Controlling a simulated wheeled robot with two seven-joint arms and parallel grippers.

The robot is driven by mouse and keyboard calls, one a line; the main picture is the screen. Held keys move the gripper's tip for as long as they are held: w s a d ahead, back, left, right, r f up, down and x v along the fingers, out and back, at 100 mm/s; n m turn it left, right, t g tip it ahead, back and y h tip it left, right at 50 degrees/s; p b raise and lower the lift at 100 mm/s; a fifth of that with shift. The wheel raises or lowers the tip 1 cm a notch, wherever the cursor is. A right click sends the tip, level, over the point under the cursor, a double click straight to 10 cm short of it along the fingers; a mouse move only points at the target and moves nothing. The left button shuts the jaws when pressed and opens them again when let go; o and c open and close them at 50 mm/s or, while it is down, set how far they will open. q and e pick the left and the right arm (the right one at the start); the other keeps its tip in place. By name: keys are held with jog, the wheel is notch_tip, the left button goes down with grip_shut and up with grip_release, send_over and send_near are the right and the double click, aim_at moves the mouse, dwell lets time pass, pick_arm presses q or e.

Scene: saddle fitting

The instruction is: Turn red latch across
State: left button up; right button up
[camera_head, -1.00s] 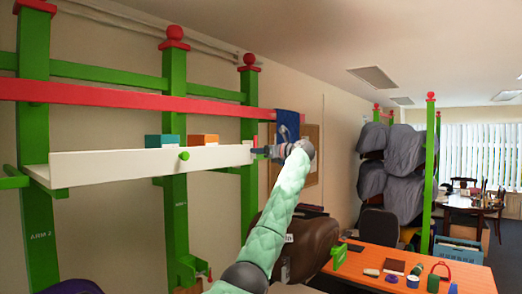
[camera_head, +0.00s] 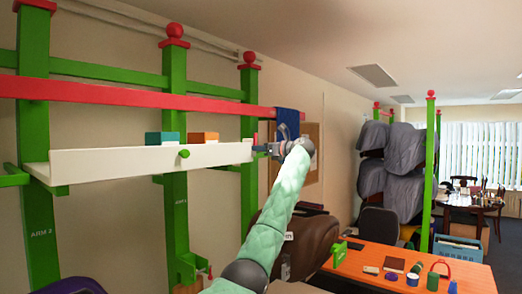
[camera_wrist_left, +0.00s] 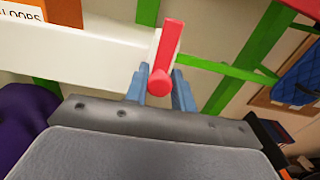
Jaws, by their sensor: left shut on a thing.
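The red latch (camera_wrist_left: 166,50) is at the end of the white shelf board (camera_wrist_left: 95,45) in the left wrist view. It shows as a red bar with a round knob end towards me, tilted slightly from upright in that picture. My left gripper (camera_wrist_left: 160,84) is shut on it, with a blue-grey finger on each side of the knob. In the head view my left gripper (camera_head: 268,149) is at the right end of the white board (camera_head: 110,165), and the latch is mostly hidden there. My right gripper is not in view.
Green posts (camera_head: 174,110) and a long red rail (camera_head: 130,94) frame the shelf. A teal box (camera_head: 162,139) and an orange box (camera_head: 204,137) stand behind the board. A blue cloth (camera_head: 288,119) hangs close to my gripper. An orange table (camera_head: 400,262) is at lower right.

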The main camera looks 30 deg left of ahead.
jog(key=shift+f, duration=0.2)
pick_arm(q)
jog(key=shift+f+n+b, duration=0.1)
jog(key=shift+n+b, duration=0.8)
jog(key=n+b, duration=0.2)
jog(key=shift+n, duration=0.3)
jog(key=n+b, duration=0.5)
jog(key=n, duration=0.4)
jog(key=shift+s, duration=0.1)
jog(key=n+b, duration=0.1)
jog(key=n, duration=0.2)
jog(key=shift+n, duration=0.7)
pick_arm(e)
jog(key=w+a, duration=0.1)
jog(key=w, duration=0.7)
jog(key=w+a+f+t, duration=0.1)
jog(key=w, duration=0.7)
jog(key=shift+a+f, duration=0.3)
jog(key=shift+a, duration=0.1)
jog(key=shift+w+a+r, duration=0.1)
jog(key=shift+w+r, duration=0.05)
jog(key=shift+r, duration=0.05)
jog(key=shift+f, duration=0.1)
